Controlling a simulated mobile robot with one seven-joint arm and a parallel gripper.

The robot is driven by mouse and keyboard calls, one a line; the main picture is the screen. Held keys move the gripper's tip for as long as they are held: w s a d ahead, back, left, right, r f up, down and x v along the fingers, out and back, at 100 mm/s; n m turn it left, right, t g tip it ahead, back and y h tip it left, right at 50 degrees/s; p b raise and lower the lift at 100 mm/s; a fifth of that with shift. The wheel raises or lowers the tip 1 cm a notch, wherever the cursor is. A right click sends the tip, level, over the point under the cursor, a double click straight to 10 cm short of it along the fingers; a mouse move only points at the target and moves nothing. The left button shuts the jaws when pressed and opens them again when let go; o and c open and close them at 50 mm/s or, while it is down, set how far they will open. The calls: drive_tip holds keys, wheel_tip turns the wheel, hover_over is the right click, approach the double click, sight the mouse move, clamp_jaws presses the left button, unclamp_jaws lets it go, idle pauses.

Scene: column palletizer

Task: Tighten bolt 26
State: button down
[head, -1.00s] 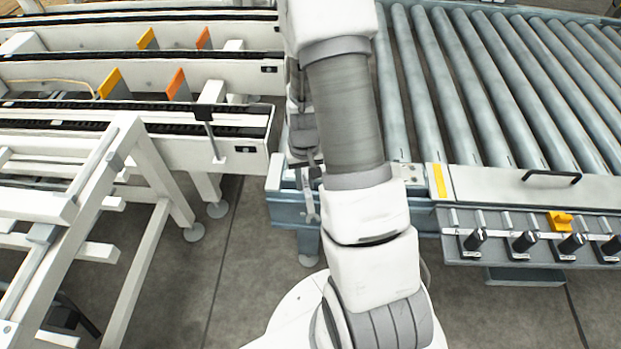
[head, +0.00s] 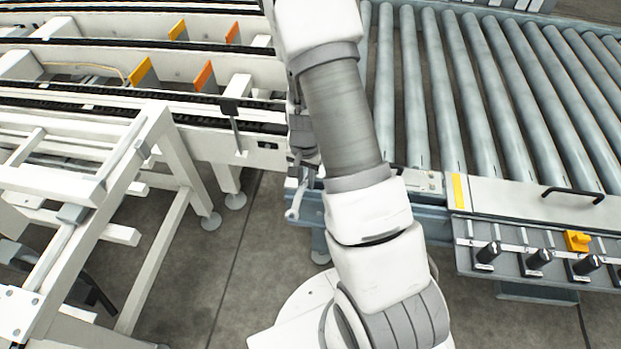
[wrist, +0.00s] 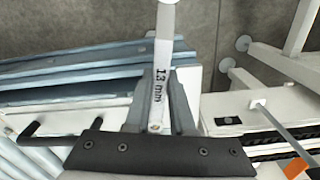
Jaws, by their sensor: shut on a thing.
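A pale wrench (wrist: 162,75) marked "13 mm" is in my gripper (wrist: 160,120). In the wrist view the dark jaws are shut around its handle, and it points away toward the top of the picture, over the grey floor. In the head view the wrench (head: 296,203) hangs at the left of my arm, in front of the blue conveyor frame's end. My gripper (head: 304,148) is largely hidden there behind my arm. I cannot pick out bolt 26 in either view. The wrench end does not visibly sit on any bolt.
The roller conveyor (head: 480,90) with its blue frame is on the right, with black knobs (head: 538,259) along its front. A white chain conveyor (head: 190,140) and a white slanted frame (head: 150,140) are on the left. Open floor (head: 235,270) lies between them.

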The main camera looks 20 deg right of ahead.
drive_tip(key=shift+w+a, duration=0.1)
drive_tip(key=shift+w, duration=0.05)
drive_tip(key=shift+r, duration=0.2)
drive_tip(key=shift+r+p, duration=1.4)
drive_tip(key=shift+r, duration=0.15)
drive_tip(key=shift+r+p, duration=1.95)
drive_tip(key=shift+r, duration=0.55)
